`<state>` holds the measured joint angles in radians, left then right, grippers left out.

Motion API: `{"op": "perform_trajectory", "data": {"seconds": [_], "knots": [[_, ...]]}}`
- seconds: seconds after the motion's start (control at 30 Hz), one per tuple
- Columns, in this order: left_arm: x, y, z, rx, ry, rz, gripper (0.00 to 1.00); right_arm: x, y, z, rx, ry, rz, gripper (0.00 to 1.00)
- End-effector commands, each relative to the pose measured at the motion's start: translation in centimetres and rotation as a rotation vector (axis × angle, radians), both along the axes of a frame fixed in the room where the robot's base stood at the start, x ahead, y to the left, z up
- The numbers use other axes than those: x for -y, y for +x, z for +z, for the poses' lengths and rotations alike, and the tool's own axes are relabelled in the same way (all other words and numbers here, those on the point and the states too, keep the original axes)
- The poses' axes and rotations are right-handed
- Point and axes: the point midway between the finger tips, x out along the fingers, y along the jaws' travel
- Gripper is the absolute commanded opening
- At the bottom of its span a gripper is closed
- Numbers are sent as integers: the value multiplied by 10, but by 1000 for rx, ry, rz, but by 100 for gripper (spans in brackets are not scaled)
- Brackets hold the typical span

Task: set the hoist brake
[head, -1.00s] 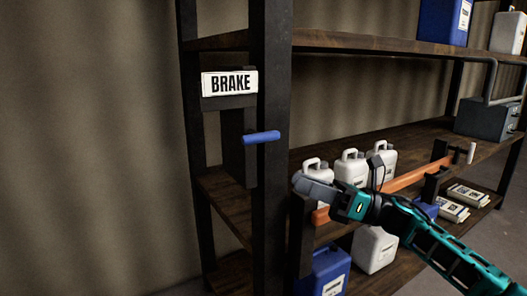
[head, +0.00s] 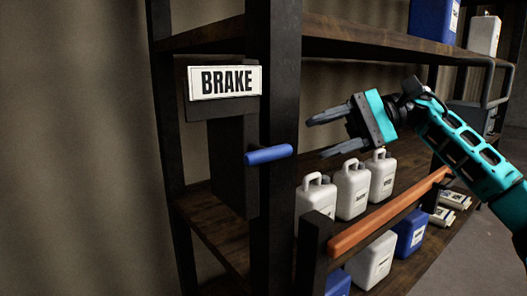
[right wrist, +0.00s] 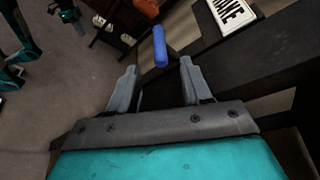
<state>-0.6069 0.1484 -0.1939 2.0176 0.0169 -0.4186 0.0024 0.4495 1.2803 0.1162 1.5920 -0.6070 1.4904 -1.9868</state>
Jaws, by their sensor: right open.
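The hoist brake is a dark box (head: 232,150) on the rack post, with a white sign (head: 226,82) reading BRAKE above it. A blue handle (head: 268,154) sticks out to the right from it, roughly level. My right gripper (head: 328,135) is open and empty to the right of the handle, its fingers pointing left toward it. In the right wrist view the blue handle (right wrist: 160,47) shows ahead of the open fingers (right wrist: 158,78), roughly between them and apart from them. The sign (right wrist: 232,12) shows at top right there. My left gripper is not seen in the head view.
White jugs (head: 352,188) stand on the shelf below my right gripper. An orange bar (head: 388,212) runs along the shelf's front. Blue containers (head: 411,232) stand lower, and another (head: 434,18) stands on the upper shelf (head: 370,45). A dark post (head: 286,60) stands beside the handle.

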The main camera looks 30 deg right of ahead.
Motion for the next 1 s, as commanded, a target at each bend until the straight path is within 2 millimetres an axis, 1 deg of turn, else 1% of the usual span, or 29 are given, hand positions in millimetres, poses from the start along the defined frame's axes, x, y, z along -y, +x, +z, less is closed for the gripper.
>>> {"op": "perform_trajectory", "data": {"seconds": [0.03,0.1,0.3,0.4,0.5,0.7,0.93,0.97,1.0], "knots": [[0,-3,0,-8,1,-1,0,-10,2,-1,-2,0,5,48],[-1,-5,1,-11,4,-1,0,-25,5,-4,-3,0,6,48],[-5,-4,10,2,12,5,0,-64,16,-12,-3,2,5,48],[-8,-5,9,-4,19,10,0,-80,20,-15,-2,2,3,48],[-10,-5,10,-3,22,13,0,-91,23,-19,-3,3,3,48],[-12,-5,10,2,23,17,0,-102,26,-23,-3,2,1,48],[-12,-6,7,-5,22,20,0,-102,26,-24,-3,1,0,48],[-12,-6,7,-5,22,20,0,-102,26,-24,-3,1,0,48],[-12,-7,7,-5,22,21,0,-102,26,-24,-3,1,0,44]]}}
